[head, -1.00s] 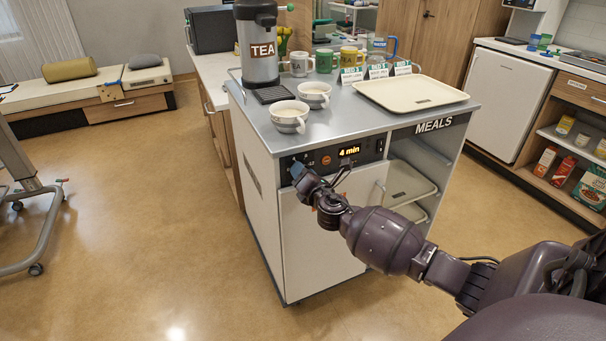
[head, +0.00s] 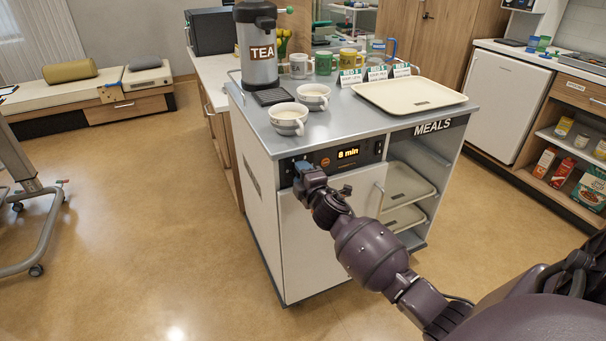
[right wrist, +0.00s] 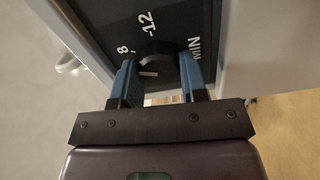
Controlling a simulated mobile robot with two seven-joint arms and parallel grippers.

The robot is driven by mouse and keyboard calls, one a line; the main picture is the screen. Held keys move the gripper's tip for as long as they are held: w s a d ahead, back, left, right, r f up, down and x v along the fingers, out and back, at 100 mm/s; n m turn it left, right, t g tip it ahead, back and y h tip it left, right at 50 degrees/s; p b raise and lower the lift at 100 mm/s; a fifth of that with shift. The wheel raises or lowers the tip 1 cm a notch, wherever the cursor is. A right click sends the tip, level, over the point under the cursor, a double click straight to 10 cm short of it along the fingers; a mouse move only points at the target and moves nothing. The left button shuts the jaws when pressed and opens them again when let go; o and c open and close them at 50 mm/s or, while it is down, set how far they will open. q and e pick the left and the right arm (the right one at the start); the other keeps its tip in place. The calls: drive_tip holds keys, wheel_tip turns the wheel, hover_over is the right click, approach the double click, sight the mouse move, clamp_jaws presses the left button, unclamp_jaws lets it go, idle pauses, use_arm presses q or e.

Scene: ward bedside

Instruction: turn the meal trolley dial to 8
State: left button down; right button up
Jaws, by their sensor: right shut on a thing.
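The meal trolley (head: 330,240) stands in the middle of the head view, with a dark control panel (head: 372,152) under its top. Its display (head: 348,153) reads "8 min". My right gripper (head: 301,168) is at the left end of the panel. In the right wrist view its blue fingers (right wrist: 158,82) are shut on the black dial (right wrist: 157,62), one on each side. The dial's pale mark shows between the fingers, near the printed 8. The numbers 8 and 12 and the word MIN show around it. My left gripper is not in view.
An open bay with trays (head: 405,188) is right of the door.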

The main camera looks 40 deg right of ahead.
drive_tip(key=shift+m, duration=0.9)
drive_tip(key=o, duration=0.9)
drive_tip(key=shift+s, duration=0.15)
drive_tip(key=p+v, duration=0.2)
drive_tip(key=v, duration=0.8)
drive_tip(key=shift+s+a, duration=0.2)
drive_tip(key=shift+s, duration=0.05)
